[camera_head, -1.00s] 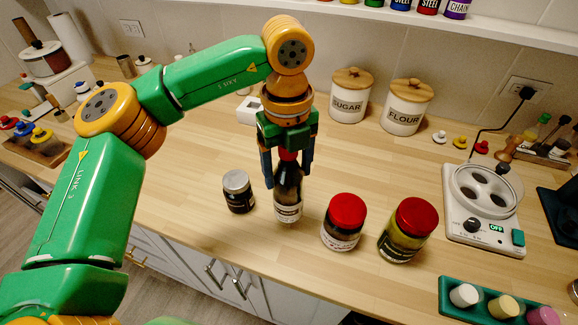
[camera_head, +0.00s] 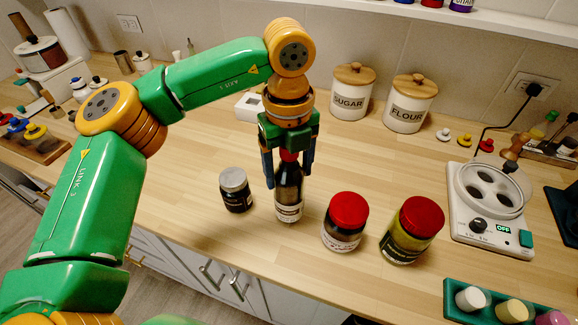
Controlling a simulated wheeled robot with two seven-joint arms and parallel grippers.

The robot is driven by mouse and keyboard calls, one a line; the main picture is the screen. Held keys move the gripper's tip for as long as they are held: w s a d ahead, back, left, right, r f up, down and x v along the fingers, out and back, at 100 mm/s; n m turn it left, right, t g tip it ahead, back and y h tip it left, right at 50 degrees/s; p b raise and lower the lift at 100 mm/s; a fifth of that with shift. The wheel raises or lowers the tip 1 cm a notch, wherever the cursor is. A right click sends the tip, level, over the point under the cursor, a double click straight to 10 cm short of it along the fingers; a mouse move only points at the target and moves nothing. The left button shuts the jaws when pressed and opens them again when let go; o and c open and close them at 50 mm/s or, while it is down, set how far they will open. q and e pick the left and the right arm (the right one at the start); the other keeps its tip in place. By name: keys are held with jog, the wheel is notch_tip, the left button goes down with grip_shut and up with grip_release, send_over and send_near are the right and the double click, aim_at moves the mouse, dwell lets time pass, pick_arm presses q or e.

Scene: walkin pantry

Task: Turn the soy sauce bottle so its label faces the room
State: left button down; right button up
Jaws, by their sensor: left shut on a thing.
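The soy sauce bottle (camera_head: 289,193) is dark, with a red cap and a pale label low on its body. It stands upright on the wooden counter, near the front edge. Part of the label shows on the side toward me. My left gripper (camera_head: 288,160) points down from above, its two blue fingers on either side of the bottle's neck and red cap, shut on the bottle. The fingers hide part of the neck. My right gripper is not in view.
A small dark jar with a grey lid (camera_head: 235,190) stands just left of the bottle. Two red-lidded jars (camera_head: 345,221) (camera_head: 411,230) stand to the right. Sugar (camera_head: 351,92) and flour (camera_head: 409,104) canisters are behind. A white hotplate (camera_head: 489,208) is at right.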

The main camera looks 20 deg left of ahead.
pick_arm(q)
jog(key=shift+w+f+b, duration=0.1)
jog(key=shift+f+b, duration=0.25)
jog(key=shift+f, duration=0.05)
jog(key=shift+c, duration=1.5)
grip_release()
jog(key=o, duration=0.3)
